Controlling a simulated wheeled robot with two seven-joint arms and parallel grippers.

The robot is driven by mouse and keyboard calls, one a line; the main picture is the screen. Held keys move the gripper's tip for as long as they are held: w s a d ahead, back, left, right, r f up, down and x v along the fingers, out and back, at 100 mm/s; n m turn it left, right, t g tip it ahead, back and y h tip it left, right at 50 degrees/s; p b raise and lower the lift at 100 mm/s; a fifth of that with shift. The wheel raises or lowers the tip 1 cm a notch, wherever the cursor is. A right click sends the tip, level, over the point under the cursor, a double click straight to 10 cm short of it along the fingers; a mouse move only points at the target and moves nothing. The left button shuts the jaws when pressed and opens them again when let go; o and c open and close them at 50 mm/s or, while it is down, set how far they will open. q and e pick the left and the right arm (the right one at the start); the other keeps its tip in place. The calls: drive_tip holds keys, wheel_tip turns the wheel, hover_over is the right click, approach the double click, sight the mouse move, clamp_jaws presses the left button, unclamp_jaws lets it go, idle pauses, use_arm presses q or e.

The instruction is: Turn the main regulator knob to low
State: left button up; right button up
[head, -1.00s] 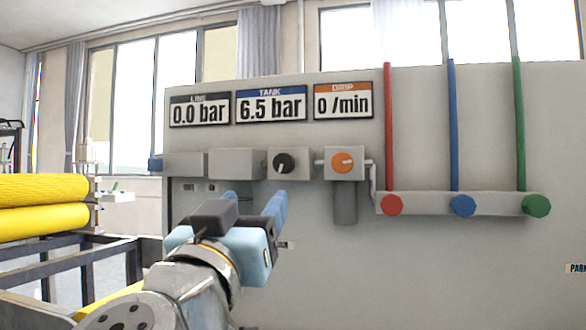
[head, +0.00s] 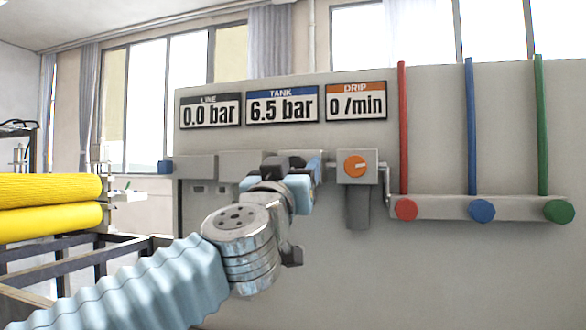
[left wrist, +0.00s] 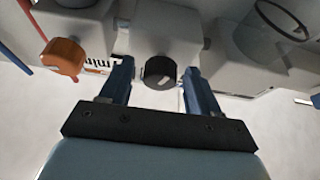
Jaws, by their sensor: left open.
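The black regulator knob (left wrist: 160,72) sits on a grey box on the panel. In the left wrist view it lies between the two blue fingers of my left gripper (left wrist: 158,85), with a gap on each side. The fingers are open and appear apart from the knob. In the head view my left gripper (head: 305,180) is in front of the knob's box and hides the knob. The white pointer mark on the knob shows only partly in the left wrist view. My right gripper is not in view.
Displays read line 0.0 bar (head: 210,112), tank 6.5 bar (head: 282,106) and drip 0 /min (head: 356,102). Red, blue and green valves (head: 481,210) are farther right. Yellow rolls (head: 50,203) are left.

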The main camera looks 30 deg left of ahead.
use_arm(q)
drive_tip(key=shift+c, duration=0.3)
drive_tip(key=c, duration=1)
drive_tip(key=shift+n, duration=0.3)
